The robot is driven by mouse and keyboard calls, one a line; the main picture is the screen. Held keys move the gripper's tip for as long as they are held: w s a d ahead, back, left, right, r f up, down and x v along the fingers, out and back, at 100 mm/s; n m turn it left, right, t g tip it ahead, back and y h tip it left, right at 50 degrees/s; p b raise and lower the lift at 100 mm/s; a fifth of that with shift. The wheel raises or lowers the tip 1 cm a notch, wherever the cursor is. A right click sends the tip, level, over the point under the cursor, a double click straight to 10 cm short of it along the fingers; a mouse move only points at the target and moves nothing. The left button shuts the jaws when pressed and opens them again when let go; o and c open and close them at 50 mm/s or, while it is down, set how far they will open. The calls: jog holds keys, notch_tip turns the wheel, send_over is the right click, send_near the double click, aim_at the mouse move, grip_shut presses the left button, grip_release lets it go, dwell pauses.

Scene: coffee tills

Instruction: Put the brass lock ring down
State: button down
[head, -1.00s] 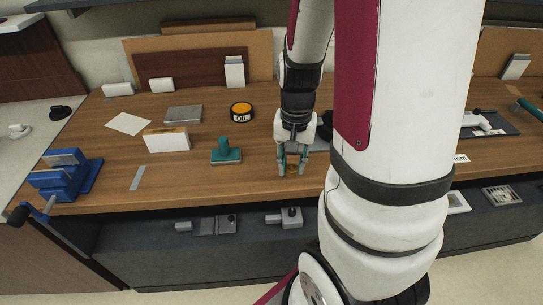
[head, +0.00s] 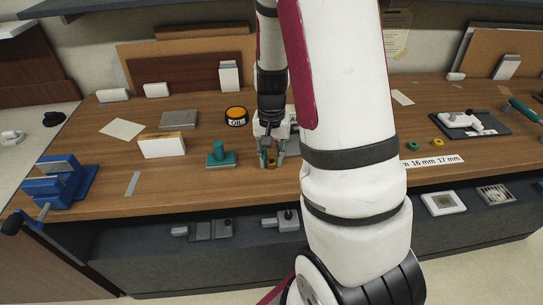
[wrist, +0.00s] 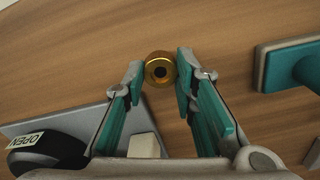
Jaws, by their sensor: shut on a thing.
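The brass lock ring (wrist: 160,83) is a small gold ring with a dark hole, pinched between the fingertips of my gripper (wrist: 160,72) in the wrist view. In the head view my gripper (head: 272,160) points down over the front middle of the wooden bench (head: 200,185), with the ring (head: 272,165) between its teal fingers. The ring is at or just above the bench top; I cannot tell whether it touches.
A teal-based stamp-like block (head: 221,158) stands close left of my gripper. A blue vise (head: 58,182) is at the left. A size strip (head: 432,161) lies right of my arm. Bench between stamp and vise is mostly clear.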

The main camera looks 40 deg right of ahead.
jog(key=shift+f, duration=0.15)
jog(key=c, duration=1.3)
grip_release()
notch_tip(320, 180, up, 12)
jog(key=s+a+r+n+t, duration=0.2)
jog(key=s+a+r+n, duration=0.3)
jog(key=a+r, duration=0.45)
jog(key=s+a+r+n+t, duration=0.2)
jog(key=s+a+n, duration=0.3)
jog(key=s+a, duration=0.3)
jog(key=s+r, duration=0.1)
jog(key=s, duration=0.1)
jog(key=shift+s+a, duration=0.15)
jog(key=shift+s, duration=0.2)
